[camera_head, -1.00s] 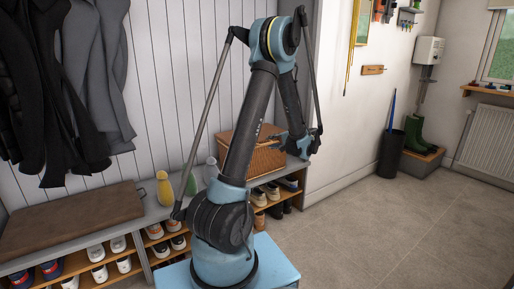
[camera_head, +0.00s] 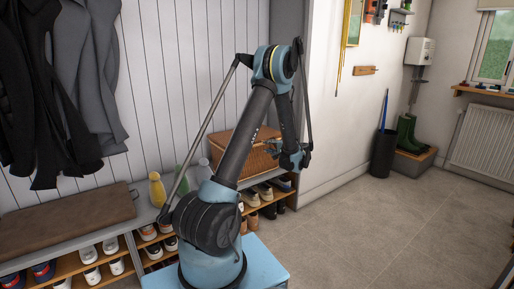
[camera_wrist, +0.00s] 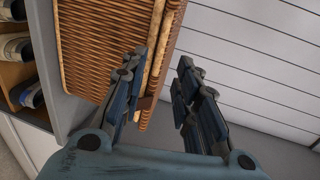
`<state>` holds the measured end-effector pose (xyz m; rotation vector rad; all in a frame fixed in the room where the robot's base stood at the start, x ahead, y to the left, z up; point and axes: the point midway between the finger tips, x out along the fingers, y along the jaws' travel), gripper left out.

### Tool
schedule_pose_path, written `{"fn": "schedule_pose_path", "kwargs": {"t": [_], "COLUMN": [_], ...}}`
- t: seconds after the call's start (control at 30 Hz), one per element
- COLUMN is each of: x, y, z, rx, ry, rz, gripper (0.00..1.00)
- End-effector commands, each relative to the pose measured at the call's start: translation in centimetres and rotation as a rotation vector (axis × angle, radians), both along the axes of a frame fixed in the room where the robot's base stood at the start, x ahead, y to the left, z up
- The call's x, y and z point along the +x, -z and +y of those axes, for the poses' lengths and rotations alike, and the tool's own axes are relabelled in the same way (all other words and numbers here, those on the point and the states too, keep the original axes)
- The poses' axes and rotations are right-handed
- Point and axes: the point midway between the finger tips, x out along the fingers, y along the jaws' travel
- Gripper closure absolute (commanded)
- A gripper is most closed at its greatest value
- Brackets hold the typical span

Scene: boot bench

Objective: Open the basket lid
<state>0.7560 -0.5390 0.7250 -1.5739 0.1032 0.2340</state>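The brown wicker basket (camera_head: 262,160) stands on the right end of the bench, partly hidden behind my arm. Its lid looks shut. In the wrist view the woven side of the basket (camera_wrist: 100,40) fills the upper left, and the lid rim (camera_wrist: 160,50) runs along its right edge. A small brown tab (camera_wrist: 147,103) shows by the rim. My gripper (camera_wrist: 158,72) is open, one finger over the basket side and the other beyond the rim against the white wall. I cannot tell whether a finger touches the basket. In the head view my gripper (camera_head: 300,158) is at the basket's right side.
A brown cushion (camera_head: 70,222) lies on the bench's left part. Shoes (camera_head: 265,191) fill the shelves below. Coats hang above. The floor (camera_head: 390,230) to the right is clear.

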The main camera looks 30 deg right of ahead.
Motion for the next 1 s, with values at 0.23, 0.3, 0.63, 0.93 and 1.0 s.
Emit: {"fn": "schedule_pose_path", "kwargs": {"t": [0.23, 0.3, 0.63, 0.93, 1.0], "x": [4.3, 5.5, 9.4, 10.0, 9.9], "y": [1.0, 1.2, 2.1, 2.2, 2.2], "z": [0.3, 0.4, 0.7, 0.7, 0.7], "rx": [-0.001, -0.001, 0.000, 0.000, 0.000], "ry": [-0.001, -0.002, 0.000, 0.002, 0.002], "rz": [0.000, 0.000, 0.000, 0.000, 0.000], "gripper": [0.71, 0.71, 0.71, 0.71, 0.71]}}
